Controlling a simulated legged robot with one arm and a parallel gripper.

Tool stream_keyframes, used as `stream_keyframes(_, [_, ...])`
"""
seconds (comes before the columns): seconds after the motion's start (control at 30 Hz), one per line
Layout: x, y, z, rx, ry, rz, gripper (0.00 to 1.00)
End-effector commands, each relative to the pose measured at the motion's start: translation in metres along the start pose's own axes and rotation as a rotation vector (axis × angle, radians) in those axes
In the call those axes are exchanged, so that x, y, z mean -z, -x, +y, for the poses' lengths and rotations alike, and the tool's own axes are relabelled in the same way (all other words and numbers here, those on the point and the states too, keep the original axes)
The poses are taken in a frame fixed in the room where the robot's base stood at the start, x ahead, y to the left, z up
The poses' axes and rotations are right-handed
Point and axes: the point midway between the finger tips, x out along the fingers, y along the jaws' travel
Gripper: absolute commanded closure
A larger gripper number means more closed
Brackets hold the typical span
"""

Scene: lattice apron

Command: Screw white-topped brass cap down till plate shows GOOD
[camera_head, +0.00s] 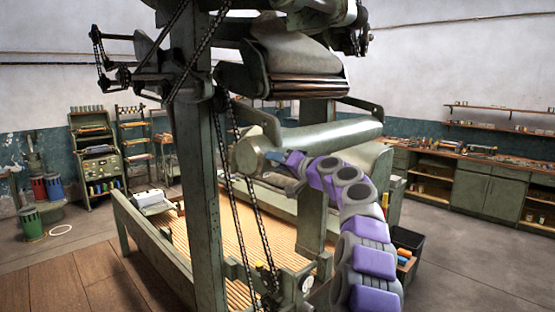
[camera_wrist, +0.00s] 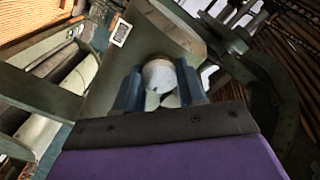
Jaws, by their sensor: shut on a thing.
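The white-topped cap (camera_wrist: 159,74) shows in the wrist view as a round, pale top between my two blue fingers. My gripper (camera_wrist: 160,86) is shut on it, one finger at each side. Little or no brass is visible. A small white plate (camera_wrist: 121,33) with dark marks sits on the grey-green surface beyond the cap, up and left of it; its marks are too small to read. In the head view my gripper (camera_head: 282,158) is at the left end of a large green roller (camera_head: 325,139), and the cap cannot be made out there.
A green machine post (camera_head: 203,180) with hanging chains (camera_head: 238,195) stands left of my arm. A padded roller (camera_head: 295,55) hangs above. A black bin (camera_head: 407,243) stands right of my arm. Open floor (camera_head: 480,255) lies at the right, before the workbench (camera_head: 480,172).

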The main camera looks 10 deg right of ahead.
Motion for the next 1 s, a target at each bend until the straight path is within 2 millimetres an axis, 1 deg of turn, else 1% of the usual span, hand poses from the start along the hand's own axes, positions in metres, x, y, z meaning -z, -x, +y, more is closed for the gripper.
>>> stream_keyframes(0.03, [0.0027, 0.0005, -0.001, -0.001, -0.047, 0.003, 0.91])
stream_keyframes(0.2, [0.0031, 0.0005, 0.0, -0.002, -0.189, 0.004, 0.91])
stream_keyframes(0.5, [0.0013, 0.0001, 0.0018, -0.002, -0.371, 0.002, 0.91])
stream_keyframes(0.73, [0.0015, 0.0007, 0.0029, -0.001, -0.438, 0.003, 0.91])
stream_keyframes(1.0, [0.0011, 0.0009, 0.0039, -0.002, -0.456, 0.004, 0.91])
